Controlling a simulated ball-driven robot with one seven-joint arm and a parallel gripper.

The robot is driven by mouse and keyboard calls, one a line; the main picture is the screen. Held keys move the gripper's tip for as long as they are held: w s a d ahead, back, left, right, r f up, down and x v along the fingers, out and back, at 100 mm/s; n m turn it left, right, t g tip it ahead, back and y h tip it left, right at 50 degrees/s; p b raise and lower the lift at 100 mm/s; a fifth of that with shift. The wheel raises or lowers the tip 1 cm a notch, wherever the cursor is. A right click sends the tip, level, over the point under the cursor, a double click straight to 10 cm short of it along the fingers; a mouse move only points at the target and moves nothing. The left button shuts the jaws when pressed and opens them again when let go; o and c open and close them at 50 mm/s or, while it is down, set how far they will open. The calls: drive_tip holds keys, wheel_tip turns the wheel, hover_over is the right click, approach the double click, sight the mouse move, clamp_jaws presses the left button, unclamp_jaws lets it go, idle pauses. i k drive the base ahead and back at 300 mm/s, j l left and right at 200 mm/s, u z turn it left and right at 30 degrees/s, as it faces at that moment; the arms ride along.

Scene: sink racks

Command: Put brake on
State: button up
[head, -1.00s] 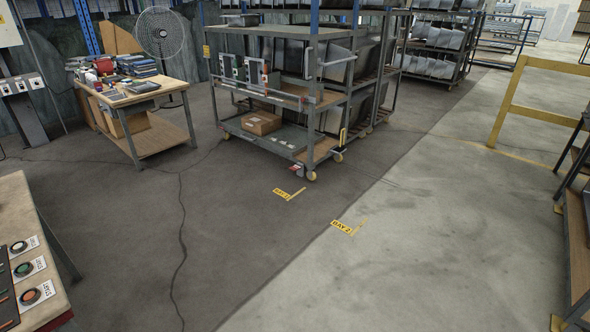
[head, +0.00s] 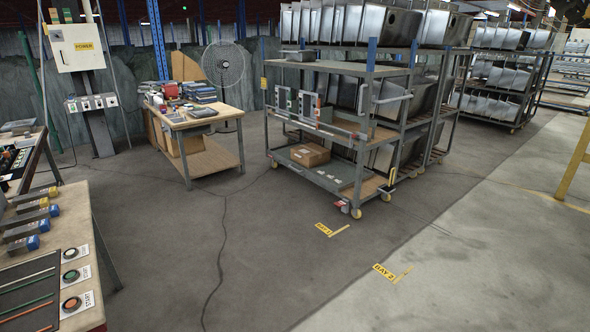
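Another caster (head: 386,196) shows at the right rear corner. A yellow upright piece (head: 392,177) is at the cart's right end. My gripper is not in view.
A cardboard box (head: 310,155) lies on the cart's bottom shelf. A workbench (head: 200,118) stands left of the cart. A table with buttons (head: 85,250) is at the near left. Floor labels BAY 1 (head: 323,229) and BAY 2 (head: 383,271) lie on open floor.

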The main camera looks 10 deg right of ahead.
sight(340, 204)
drive_tip(key=i+l+z, duration=0.35)
drive_tip(key=i, duration=0.6)
drive_tip(key=i+z, duration=0.35)
drive_tip(key=i, duration=1.4)
drive_tip(key=i+l+u, duration=0.1)
drive_tip(key=i, duration=0.65)
drive_tip(key=i+l+u, duration=0.1)
drive_tip(key=i, duration=0.7)
drive_tip(key=i+l+u, duration=0.25)
drive_tip(key=i, duration=0.25)
drive_tip(key=i+l+u, duration=0.15)
drive_tip(key=i+u, duration=0.15)
drive_tip(key=i, duration=0.15)
drive_tip(key=i+l+u, duration=0.25)
drive_tip(key=i+l, duration=0.1)
drive_tip(key=i, duration=0.1)
